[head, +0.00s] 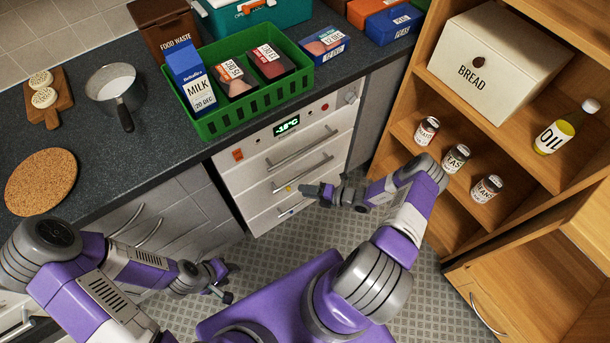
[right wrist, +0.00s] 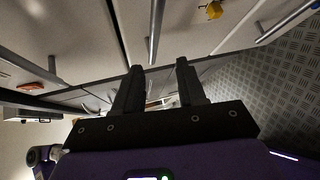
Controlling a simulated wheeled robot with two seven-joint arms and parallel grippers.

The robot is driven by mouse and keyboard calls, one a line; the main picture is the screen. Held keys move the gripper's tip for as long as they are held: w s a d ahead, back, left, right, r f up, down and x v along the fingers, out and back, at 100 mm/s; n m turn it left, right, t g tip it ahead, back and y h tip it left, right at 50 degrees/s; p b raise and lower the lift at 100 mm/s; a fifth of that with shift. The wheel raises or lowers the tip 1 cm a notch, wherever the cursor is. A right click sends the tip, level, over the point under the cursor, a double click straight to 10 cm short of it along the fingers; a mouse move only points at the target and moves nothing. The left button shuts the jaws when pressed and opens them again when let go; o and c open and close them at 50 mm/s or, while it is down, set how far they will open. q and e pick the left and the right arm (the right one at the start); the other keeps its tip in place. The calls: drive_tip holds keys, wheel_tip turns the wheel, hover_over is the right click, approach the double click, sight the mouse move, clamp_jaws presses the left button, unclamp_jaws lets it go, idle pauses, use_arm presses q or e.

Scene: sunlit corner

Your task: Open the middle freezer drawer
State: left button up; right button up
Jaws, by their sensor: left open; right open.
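The freezer (head: 255,183) is set under the counter, with a lit display and drawers with bar handles. Its drawers look shut. The middle drawer's handle (head: 303,173) is a grey bar just above my right gripper (head: 314,190) in the head view. In the right wrist view my right gripper (right wrist: 159,68) has its two fingers apart with nothing between them. A grey handle bar (right wrist: 156,30) lies just beyond the fingertips, apparently apart from them. The lowest handle is partly hidden by my right gripper. My left gripper (head: 224,290) is open and empty, low over the floor.
A wooden shelf (head: 480,127) with jars stands close on the right of my right arm. A green crate (head: 265,98), milk carton (head: 190,75) and pan (head: 113,90) stand on the counter. A small yellow thing (right wrist: 213,10) is on the freezer front. Patterned floor lies below.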

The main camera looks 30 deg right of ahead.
sight(305, 173)
drive_tip(key=w+d+m+t+h, duration=0.2)
drive_tip(key=d+m+t+h, duration=0.1)
drive_tip(key=d+m, duration=0.3)
drive_tip(key=shift+n, duration=0.5)
drive_tip(key=b+x, duration=0.1)
drive_tip(key=x, duration=0.5)
drive_tip(key=shift+w+f+b, duration=0.15)
drive_tip(key=shift+f+b, duration=0.05)
drive_tip(key=shift+b, duration=0.2)
clamp_jaws()
